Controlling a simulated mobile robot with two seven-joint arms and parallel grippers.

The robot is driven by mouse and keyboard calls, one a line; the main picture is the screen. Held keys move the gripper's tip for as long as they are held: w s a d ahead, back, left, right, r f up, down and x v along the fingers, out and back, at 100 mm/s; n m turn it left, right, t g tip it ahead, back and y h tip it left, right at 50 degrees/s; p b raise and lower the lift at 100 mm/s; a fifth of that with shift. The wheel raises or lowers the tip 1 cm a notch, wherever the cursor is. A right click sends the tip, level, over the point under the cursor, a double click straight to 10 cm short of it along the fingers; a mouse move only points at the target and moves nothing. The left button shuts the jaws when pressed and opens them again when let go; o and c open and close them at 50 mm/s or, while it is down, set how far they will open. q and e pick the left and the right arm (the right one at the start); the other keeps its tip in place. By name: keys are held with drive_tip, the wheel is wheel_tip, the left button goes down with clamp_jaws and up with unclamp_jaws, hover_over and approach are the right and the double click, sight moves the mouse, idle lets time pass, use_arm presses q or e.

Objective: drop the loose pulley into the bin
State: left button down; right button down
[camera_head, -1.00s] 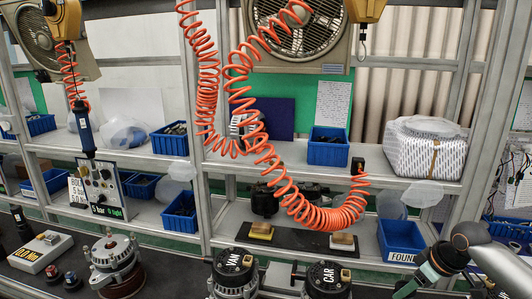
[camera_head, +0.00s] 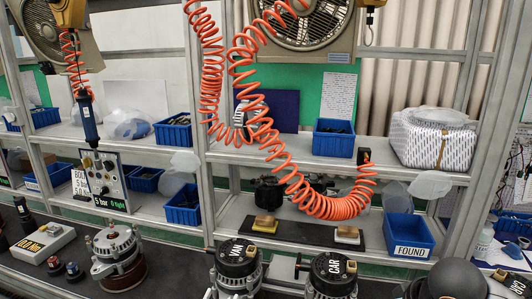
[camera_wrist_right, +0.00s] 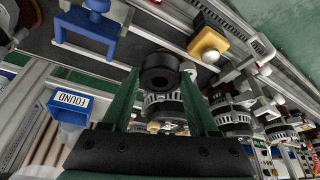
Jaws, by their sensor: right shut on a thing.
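The loose pulley (camera_wrist_right: 160,72) is a black ring with a dark centre hole. My right gripper (camera_wrist_right: 161,84) is shut on it, with its green fingers on either side in the right wrist view. The blue bin labelled FOUND (camera_head: 409,236) stands on the lower shelf at the right of the head view. It also shows at the left of the right wrist view (camera_wrist_right: 68,110), to the left of the gripper and apart from the pulley. In the head view only part of my right arm shows at the bottom right, and the pulley is not visible. My left gripper is out of view.
Alternators labelled VAN (camera_head: 237,262) and CAR (camera_head: 332,275) stand at the front, with another (camera_head: 117,257) further left. A coiled orange hose (camera_head: 325,205) hangs before the shelves. A wrapped parcel (camera_head: 433,145) sits above the FOUND bin. More blue bins (camera_head: 333,138) line the shelves.

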drive_tip(key=s+a+f+m, duration=0.1)
drive_tip(key=s+a+m, duration=0.1)
drive_tip(key=s, duration=0.4)
drive_tip(key=shift+a+h+b, duration=0.35)
drive_tip(key=shift+a+h, duration=0.05)
drive_tip(key=shift+a, duration=0.25)
drive_tip(key=shift+d, duration=0.1)
